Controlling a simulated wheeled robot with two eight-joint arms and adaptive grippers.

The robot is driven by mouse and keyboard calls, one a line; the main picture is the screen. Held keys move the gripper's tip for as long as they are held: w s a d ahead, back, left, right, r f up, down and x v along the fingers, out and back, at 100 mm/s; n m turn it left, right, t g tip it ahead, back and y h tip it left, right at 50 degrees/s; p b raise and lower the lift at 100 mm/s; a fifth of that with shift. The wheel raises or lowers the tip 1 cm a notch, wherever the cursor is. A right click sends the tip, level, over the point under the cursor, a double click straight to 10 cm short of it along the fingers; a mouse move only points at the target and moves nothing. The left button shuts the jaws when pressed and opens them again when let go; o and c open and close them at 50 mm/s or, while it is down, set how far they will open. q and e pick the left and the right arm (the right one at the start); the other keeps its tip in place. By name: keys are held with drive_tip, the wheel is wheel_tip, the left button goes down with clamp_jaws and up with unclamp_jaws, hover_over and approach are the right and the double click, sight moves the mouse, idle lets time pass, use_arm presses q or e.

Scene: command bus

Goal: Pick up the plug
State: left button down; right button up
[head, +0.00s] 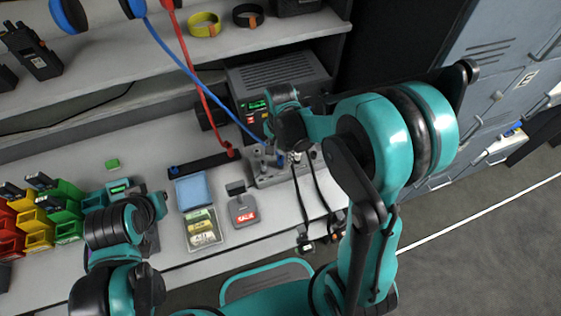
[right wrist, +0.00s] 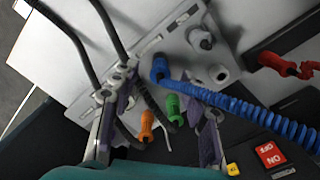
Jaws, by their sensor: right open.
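A blue plug (right wrist: 160,67) with a coiled blue cord stands on a pale panel (right wrist: 208,12) in the right wrist view. A green plug (right wrist: 173,107) and an orange plug (right wrist: 147,126) show between the fingers of my right gripper (right wrist: 158,118). The fingers are apart and I see no grip on either plug. In the head view my right gripper (head: 283,158) is over the panel, partly hidden by its own arm. A red plug (right wrist: 278,62) lies farther right in the wrist view. My left arm is at the lower left; its gripper's fingers (head: 152,205) are unclear.
Black cables (head: 301,200) hang from the panel to black plugs (head: 305,243) at the bench edge. A switch box (head: 242,208), a blue pad (head: 194,192) and coloured bins (head: 40,215) stand on the bench. A grey power unit (head: 278,82) is behind the panel.

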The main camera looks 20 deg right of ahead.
wheel_tip(320, 180, down, 3)
drive_tip(key=shift+r+b, duration=0.15)
drive_tip(key=shift+b, duration=0.15)
drive_tip(key=shift+r, duration=0.1)
drive_tip(key=c, duration=1)
drive_tip(key=shift+r, duration=0.1)
wheel_tip(320, 180, up, 4)
drive_tip(key=shift+r+p, duration=0.25)
drive_tip(key=shift+p, duration=0.85)
drive_tip(key=s+d+r+p, duration=0.1)
drive_tip(key=s+d+r, duration=0.1)
drive_tip(key=s, duration=0.1)
drive_tip(key=s+d+r+p, duration=0.1)
drive_tip(key=s+d+r, duration=0.1)
drive_tip(key=s+d, duration=0.1)
drive_tip(key=s+d+r+p, duration=0.1)
drive_tip(key=s+d+r, duration=0.1)
drive_tip(key=s, duration=0.1)
drive_tip(key=shift+d+r, duration=0.15)
drive_tip(key=shift+d, duration=0.1)
drive_tip(key=shift+a, duration=0.1)
